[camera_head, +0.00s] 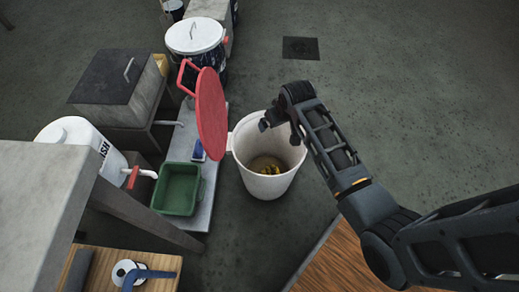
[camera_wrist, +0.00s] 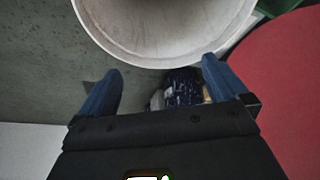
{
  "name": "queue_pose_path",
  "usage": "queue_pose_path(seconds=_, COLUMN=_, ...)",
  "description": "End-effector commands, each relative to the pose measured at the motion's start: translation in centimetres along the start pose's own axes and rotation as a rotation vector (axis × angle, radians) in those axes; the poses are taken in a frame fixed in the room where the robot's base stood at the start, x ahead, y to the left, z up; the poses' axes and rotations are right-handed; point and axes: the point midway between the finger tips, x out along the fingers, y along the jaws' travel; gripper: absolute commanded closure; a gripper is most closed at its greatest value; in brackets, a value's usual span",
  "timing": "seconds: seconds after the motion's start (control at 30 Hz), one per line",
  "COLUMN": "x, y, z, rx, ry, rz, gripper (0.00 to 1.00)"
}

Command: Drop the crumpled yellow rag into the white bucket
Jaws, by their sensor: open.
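The white bucket (camera_head: 243,143) stands open on the floor in the middle of the head view. Its pale rim and inner wall fill the top of the wrist view (camera_wrist: 165,50). A small crumpled yellow thing, which looks like the yellow rag (camera_head: 269,170), lies on the brownish bottom inside the bucket. My gripper (camera_head: 281,124) is over the bucket's far rim in the head view, well above the rag. In the wrist view my gripper (camera_wrist: 162,68) shows two blue fingers spread apart with nothing between them. The rag is not visible in the wrist view.
A red round lid (camera_head: 211,114) stands upright left of the bucket. A green tray (camera_head: 179,188), a lidded drum (camera_head: 195,38) and a white container (camera_head: 78,133) are further left. A wooden surface (camera_head: 330,262) lies at the front.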

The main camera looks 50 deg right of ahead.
Motion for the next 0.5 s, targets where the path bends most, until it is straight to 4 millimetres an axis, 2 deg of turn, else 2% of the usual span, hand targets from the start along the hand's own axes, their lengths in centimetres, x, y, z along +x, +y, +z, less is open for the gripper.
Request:
queue_pose_path(seconds=0.03, x=-1.2, y=0.0, z=-0.1, rx=0.000, ry=0.001, rz=0.000, gripper=0.00)
queue_pose_path(seconds=0.2, x=-4.0, y=0.0, z=-0.1, rx=0.000, ry=0.002, rz=0.000, gripper=0.00)
queue_pose_path(seconds=0.33, x=-5.5, y=0.0, z=-0.1, rx=0.000, ry=0.001, rz=0.000, gripper=0.00)
queue_pose_path(seconds=0.5, x=-6.2, y=0.0, z=0.0, rx=0.000, ry=0.000, rz=0.000, gripper=0.00)
